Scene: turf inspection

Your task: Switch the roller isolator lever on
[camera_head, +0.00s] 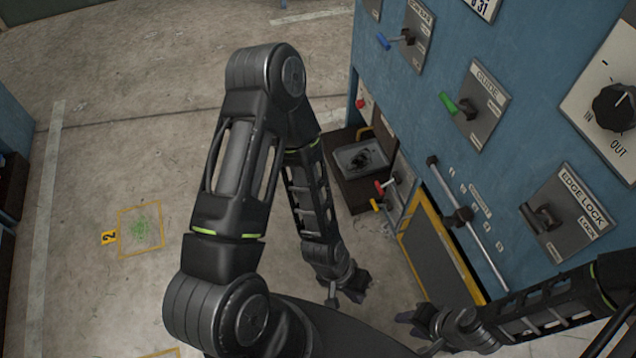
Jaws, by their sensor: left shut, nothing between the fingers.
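Several levers sit on the blue panel, and I cannot read a label naming the roller isolator. A blue-handled lever (397,40) is on a plate at the top, its label not clearly legible. A green-handled lever (460,106) is on a plate marked GUIDE. A black lever (541,216) is on the EDGE LOCK plate. Red-handled (386,187) and yellow-handled (380,205) levers stick out low on the panel's left. My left gripper (350,293) is shut and empty, below these two and apart from them. My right gripper (420,323) is low near the yellow frame; its fingers are unclear.
A black knob (614,105) marked IN and OUT is at the upper right. A long bar handle (462,218) crosses the panel beside a yellow-framed dark opening (440,262). A dark box (356,165) stands at the panel's left. The concrete floor (150,110) at left is mostly clear.

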